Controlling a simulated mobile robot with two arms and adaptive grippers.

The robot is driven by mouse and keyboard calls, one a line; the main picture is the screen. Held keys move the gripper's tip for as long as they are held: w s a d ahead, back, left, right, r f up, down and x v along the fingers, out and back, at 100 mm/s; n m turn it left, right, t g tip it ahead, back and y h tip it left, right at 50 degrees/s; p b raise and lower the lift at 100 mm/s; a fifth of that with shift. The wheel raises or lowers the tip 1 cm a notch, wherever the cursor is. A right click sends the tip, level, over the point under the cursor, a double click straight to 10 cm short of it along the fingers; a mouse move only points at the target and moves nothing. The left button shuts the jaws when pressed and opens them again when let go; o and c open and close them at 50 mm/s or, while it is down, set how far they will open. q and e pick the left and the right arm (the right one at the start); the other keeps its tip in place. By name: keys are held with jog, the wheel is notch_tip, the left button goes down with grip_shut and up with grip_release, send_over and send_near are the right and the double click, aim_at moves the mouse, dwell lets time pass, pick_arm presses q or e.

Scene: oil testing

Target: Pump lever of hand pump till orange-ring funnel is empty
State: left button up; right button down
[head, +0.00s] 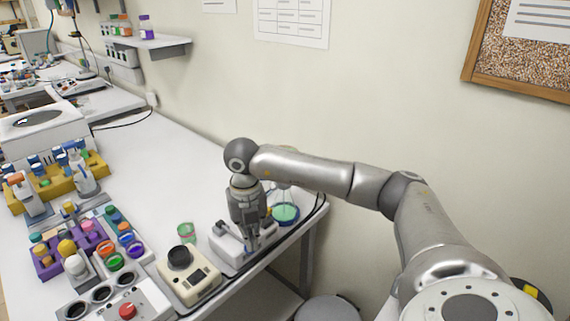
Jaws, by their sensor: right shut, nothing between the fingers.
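My right gripper (255,243) reaches down from my right arm, fingers shut and empty, over a small white device (222,243) at the bench's right front edge. The device has a grey lever-like part and may be the hand pump. The fingers hide part of it, and I cannot tell whether they touch the lever. An orange ring (105,249) sits among several coloured rings at the left front, possibly a funnel rim; its contents are too small to tell. A flask with teal liquid (286,213) stands just behind the gripper. My left gripper is not in view.
A cream device with a black round top (180,258) and a small green-rimmed cup (186,231) stand left of the gripper. A panel with a red knob (128,310) and yellow and purple racks (40,262) crowd the left. The bench middle (160,165) is clear.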

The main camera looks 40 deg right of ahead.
notch_tip(320, 180, up, 8)
jog(key=w+p, duration=0.2)
jog(key=p, duration=0.3)
jog(key=shift+a, duration=0.1)
dwell(1.5)
jog(key=shift+f+b, duration=0.75)
jog(key=shift+f, duration=0.45)
jog(key=shift+s+f+b, duration=0.4)
jog(key=shift+f+b, duration=0.1)
jog(key=shift+f, duration=0.25)
